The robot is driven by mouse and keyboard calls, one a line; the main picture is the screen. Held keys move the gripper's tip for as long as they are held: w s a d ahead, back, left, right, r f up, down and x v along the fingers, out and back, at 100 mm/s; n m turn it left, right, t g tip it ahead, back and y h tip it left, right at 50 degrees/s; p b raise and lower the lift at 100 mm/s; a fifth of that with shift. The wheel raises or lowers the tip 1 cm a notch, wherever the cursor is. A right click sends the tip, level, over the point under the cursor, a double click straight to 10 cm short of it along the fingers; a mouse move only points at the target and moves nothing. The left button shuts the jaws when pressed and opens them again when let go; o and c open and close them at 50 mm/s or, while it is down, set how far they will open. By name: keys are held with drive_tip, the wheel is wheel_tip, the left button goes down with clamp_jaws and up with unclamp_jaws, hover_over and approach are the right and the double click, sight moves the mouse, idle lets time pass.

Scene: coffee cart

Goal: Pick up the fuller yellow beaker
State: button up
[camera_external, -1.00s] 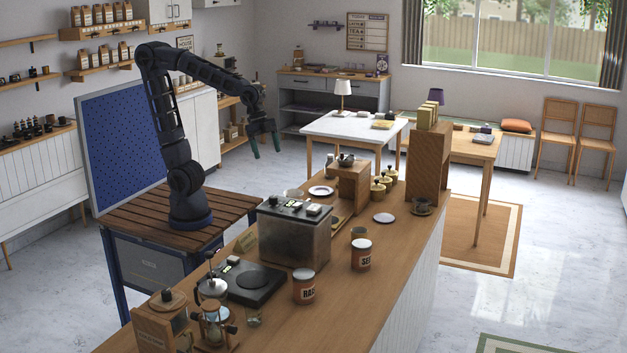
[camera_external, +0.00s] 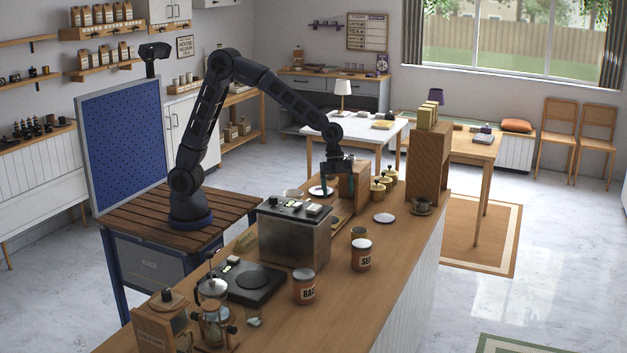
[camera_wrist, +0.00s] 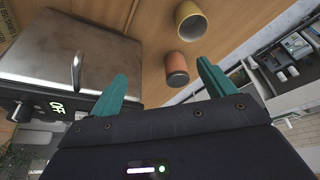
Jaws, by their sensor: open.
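My gripper (camera_external: 338,184) is open and empty above the far part of the wooden counter, beside a wooden box stand. In the wrist view its two teal fingers (camera_wrist: 163,85) are spread wide. A yellow, open-topped beaker (camera_wrist: 190,21) shows beyond the fingers, at the top. A small yellowish beaker, apparently the same one, stands by the red canister in the external view (camera_external: 358,232). I cannot see how full it is. No second yellow beaker can be made out clearly.
A metal box machine (camera_external: 294,235) stands on the counter; its display reads OFF in the wrist view. Labelled red canisters (camera_external: 361,256) (camera_external: 304,287) stand nearby.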

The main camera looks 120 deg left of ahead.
drive_tip(key=shift+m+h, duration=0.4)
drive_tip(key=shift+m, duration=0.4)
drive_tip(key=w+f, duration=0.3)
drive_tip(key=f, duration=0.1)
drive_tip(key=w+f, duration=0.3)
drive_tip(key=f, duration=0.2)
drive_tip(key=w+a+f, duration=0.1)
drive_tip(key=w+f, duration=0.2)
drive_tip(key=f, duration=0.2)
drive_tip(key=shift+a, duration=0.1)
drive_tip(key=shift+s+a+f+x, duration=0.1)
drive_tip(key=shift+s+x, duration=0.05)
drive_tip(key=shift+x, duration=0.75)
drive_tip(key=shift+s+a+f+x, duration=0.1)
drive_tip(key=shift+s+x, duration=0.05)
drive_tip(key=shift+x, duration=0.8)
drive_tip(key=shift+s+a+f+x, duration=0.1)
drive_tip(key=shift+s+a+x, duration=0.05)
drive_tip(key=shift+x, duration=0.75)
drive_tip(key=shift+r, duration=0.1)
drive_tip(key=c, duration=1.2)
